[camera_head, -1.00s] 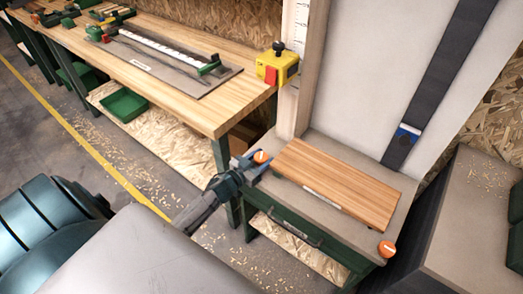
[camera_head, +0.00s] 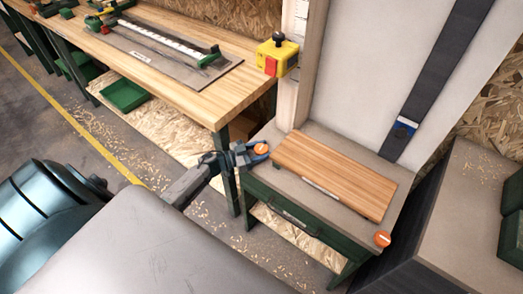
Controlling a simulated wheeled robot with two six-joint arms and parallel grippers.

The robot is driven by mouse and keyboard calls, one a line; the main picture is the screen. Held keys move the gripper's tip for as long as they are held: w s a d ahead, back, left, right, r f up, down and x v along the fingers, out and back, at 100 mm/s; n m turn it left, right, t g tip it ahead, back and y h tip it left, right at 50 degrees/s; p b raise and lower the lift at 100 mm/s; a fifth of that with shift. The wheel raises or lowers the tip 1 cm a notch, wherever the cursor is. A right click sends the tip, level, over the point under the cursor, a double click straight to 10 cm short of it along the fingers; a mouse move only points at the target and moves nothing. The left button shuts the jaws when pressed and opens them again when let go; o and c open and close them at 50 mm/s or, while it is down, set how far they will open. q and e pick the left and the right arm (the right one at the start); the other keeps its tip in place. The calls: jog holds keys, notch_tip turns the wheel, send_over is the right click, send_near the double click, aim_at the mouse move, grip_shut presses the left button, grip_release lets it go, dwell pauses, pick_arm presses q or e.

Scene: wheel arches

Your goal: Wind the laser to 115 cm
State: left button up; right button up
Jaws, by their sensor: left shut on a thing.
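The laser appears to be the yellow box (camera_head: 277,56) with a black knob on top and a red patch. It sits on an upright post with a white scale (camera_head: 299,18); the scale's figures are too small to read. Below it, an orange knob (camera_head: 261,149) is at the left end of the grey ledge. My left gripper (camera_head: 252,154) is shut on this knob, its fingers partly covering it. A second orange knob (camera_head: 382,239) is at the ledge's front right corner. My right gripper is not in view.
A wooden board (camera_head: 334,174) lies on the grey ledge (camera_head: 325,138) above a green drawer front. A long workbench (camera_head: 205,98) stands to the left, with a green bin (camera_head: 124,95) beneath. A grey block (camera_head: 470,220) stands at right. Shavings litter the floor.

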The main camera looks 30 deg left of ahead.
pick_arm(q)
jog(key=shift+r, duration=0.1)
jog(key=o, duration=1)
jog(key=b+v, duration=0.2)
jog(key=v, duration=0.9)
jog(key=shift+b, duration=0.3)
jog(key=shift+w, duration=0.15)
jog(key=shift+c, duration=0.5)
